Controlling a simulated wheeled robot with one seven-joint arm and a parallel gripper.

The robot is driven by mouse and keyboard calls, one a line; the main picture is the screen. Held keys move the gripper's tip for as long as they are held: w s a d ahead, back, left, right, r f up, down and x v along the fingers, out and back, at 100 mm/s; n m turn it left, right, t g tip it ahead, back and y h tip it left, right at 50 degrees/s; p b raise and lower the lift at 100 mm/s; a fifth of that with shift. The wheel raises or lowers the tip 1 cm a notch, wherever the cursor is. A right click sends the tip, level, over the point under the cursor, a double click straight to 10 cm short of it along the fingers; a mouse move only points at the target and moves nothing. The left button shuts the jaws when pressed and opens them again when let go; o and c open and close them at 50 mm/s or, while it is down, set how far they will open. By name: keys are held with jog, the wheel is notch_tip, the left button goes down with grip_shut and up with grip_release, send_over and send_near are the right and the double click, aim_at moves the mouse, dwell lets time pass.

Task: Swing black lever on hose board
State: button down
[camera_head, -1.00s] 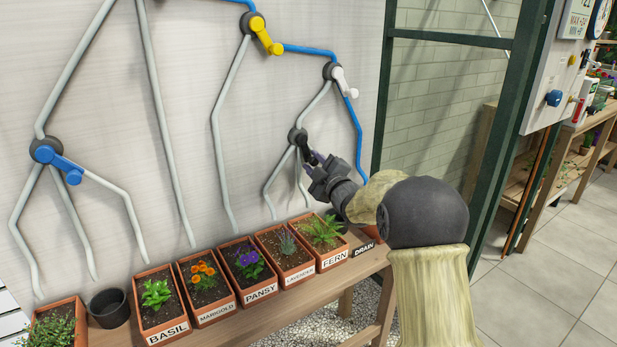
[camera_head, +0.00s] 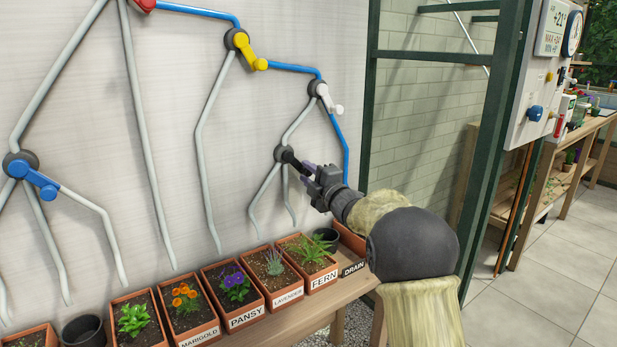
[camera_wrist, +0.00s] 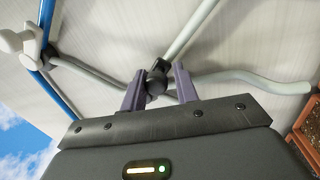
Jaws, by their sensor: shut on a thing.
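The black lever (camera_head: 292,158) sits on a dark round hub on the hose board (camera_head: 170,110). In the head view it points to the lower right, and its outer end meets my gripper (camera_head: 306,168). In the wrist view the lever's dark knob (camera_wrist: 156,84) lies between the two purple-grey fingers of my gripper (camera_wrist: 160,90). My gripper is shut on it. Grey pipes fork below the hub. The far side of the lever's end is hidden by the fingers.
White (camera_head: 325,97), yellow (camera_head: 245,48) and blue (camera_head: 35,178) levers sit on other hubs. Labelled planters, including FERN (camera_head: 306,262), stand on a wooden bench below my arm. A green metal frame post (camera_head: 498,150) stands to the right.

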jog(key=shift+s+a+r, duration=0.1)
jog(key=shift+a+r, duration=0.1)
jog(key=shift+r, duration=0.05)
jog(key=c, duration=1.2)
grip_release()
jog(key=shift+f, duration=0.1)
jog(key=shift+s+d+f, duration=0.1)
jog(key=shift+s+d, duration=0.2)
jog(key=shift+s, duration=0.05)
jog(key=p+v, duration=0.1)
jog(key=v, duration=1.5)
jog(key=shift+s+d+p, duration=0.2)
jog(key=shift+s+p, duration=0.05)
jog(key=shift+p, duration=0.05)
